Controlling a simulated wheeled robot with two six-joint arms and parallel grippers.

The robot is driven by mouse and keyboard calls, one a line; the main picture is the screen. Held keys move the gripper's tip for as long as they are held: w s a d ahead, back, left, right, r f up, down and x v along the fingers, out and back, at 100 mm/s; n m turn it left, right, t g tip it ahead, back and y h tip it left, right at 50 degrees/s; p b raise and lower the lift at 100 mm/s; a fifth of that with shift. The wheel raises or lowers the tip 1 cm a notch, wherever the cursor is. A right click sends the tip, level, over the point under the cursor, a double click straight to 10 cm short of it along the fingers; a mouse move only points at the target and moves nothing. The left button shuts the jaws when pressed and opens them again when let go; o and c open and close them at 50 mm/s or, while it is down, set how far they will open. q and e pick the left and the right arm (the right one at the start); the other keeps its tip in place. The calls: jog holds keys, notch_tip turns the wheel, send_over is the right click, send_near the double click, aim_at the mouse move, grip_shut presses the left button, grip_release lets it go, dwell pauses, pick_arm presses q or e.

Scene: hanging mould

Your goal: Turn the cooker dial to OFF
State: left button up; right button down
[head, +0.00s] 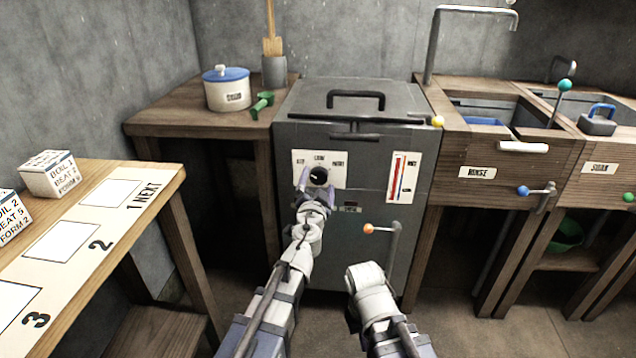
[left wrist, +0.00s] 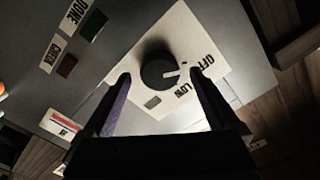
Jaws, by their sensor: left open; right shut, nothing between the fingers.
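The cooker (head: 290,230) is a grey metal box at the centre of the head view. Its round black dial (head: 319,175) sits on a white plate (head: 338,160) with OFF at left, LOW in the middle and a third label at right. In the left wrist view the dial (left wrist: 157,66) has a white pointer mark towards the OFF and LOW side; its exact setting is unclear. My left gripper (head: 317,184) is open in front of the dial. Its fingers (left wrist: 159,77) appear on either side of it; contact is unclear. My right gripper does not show, only its arm.
A red-striped gauge plate (head: 403,177) and an orange-knobbed lever (head: 383,229) are to the dial's right. A pot (head: 227,92) and green scoop (head: 262,104) stand on the left counter. The RINSE sink (head: 505,165) is at right. A numbered table (head: 120,235) is at left.

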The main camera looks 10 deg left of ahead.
pick_arm(q)
jog(key=s, duration=0.7)
jog(key=shift+s, duration=0.15)
